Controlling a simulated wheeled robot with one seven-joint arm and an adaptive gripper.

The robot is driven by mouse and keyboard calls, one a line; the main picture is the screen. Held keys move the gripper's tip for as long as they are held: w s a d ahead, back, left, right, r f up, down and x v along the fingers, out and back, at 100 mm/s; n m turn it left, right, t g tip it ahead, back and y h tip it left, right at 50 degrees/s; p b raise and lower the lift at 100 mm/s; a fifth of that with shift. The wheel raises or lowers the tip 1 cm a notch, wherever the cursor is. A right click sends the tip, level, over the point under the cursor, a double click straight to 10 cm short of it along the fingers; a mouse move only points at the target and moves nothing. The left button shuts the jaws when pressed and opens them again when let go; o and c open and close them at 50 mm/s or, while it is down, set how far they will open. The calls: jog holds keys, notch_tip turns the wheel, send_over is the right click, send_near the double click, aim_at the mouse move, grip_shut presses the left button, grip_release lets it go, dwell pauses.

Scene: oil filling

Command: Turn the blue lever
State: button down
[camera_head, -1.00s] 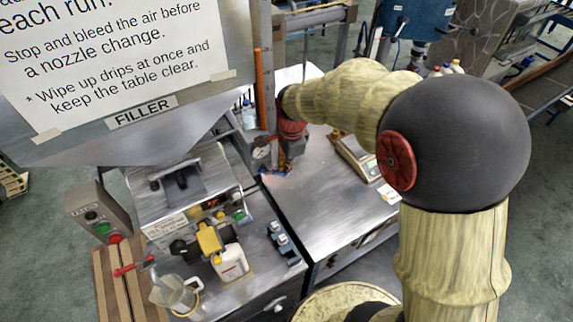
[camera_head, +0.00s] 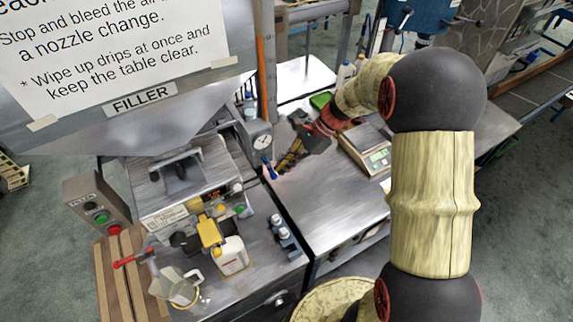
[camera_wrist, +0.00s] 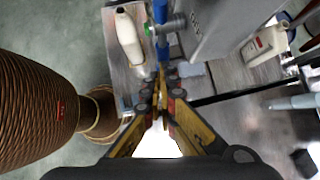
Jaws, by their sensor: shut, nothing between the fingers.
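The blue lever (camera_head: 269,168) hangs below a grey box with a round gauge, at the right of the filler. In the wrist view the blue lever (camera_wrist: 161,38) is an upright blue bar just beyond the fingertips. My gripper (camera_head: 281,168) comes in from the right, tilted nearly level, with its tips close to the lever. In the wrist view my gripper (camera_wrist: 161,72) has its yellow and black fingers together, with nothing seen between them. I cannot tell whether the tips touch the lever.
The grey gauge box (camera_head: 257,139) sits just above the lever. A scale (camera_head: 367,149) stands right of the gripper on the steel table (camera_head: 330,207).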

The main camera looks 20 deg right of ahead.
jog(key=shift+s+a+f, duration=0.1)
jog(key=shift+a+f, duration=0.2)
dwell(0.4)
